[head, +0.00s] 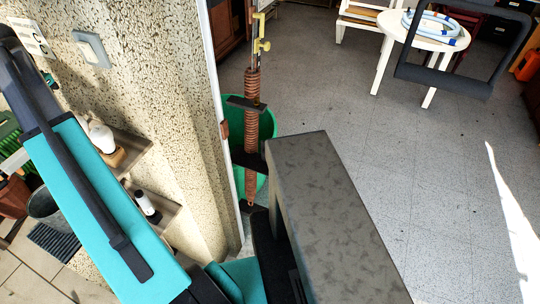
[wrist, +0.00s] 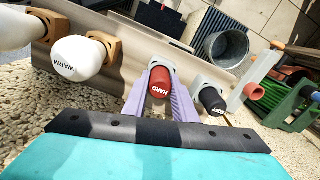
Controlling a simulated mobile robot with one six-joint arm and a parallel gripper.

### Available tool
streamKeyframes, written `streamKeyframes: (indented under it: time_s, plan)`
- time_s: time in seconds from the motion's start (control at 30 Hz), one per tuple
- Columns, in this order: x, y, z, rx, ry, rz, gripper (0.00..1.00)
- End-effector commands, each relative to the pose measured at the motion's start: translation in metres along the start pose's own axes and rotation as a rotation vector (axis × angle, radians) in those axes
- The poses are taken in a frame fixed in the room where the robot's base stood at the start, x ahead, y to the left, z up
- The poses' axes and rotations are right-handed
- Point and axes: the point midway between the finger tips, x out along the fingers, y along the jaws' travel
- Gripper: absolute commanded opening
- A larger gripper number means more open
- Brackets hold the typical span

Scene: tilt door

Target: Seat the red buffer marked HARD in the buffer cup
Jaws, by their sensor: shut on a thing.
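The red buffer marked HARD (wrist: 160,81) is in the middle of the wrist view, its lettered end facing the camera. The two lavender fingers of my gripper (wrist: 160,96) are shut on it, one on each side. A pale grey piece shows just behind it; I cannot tell whether the buffer still touches that piece. A black buffer marked SOFT (wrist: 211,101) sits in a grey holder to its right. In the head view the fingers and the red buffer are hidden. I cannot pick out the buffer cup in either view.
A white knob marked WARM (wrist: 77,60) on a wooden block stands left of the buffer. Speckled wall runs close beside my arm. A bucket (wrist: 226,47) and green rack (wrist: 290,104) lie beyond.

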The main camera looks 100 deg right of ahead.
Motion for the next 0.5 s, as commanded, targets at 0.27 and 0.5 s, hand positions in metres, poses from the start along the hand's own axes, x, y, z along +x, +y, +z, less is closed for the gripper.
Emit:
streamKeyframes:
  time_s: [0.27, 0.5]
  plan:
    - [-0.016, 0.0, 0.0, 0.0, 0.0, -0.001, 0.03]
    - [-0.028, 0.0, -0.001, 0.001, 0.0, -0.001, 0.03]
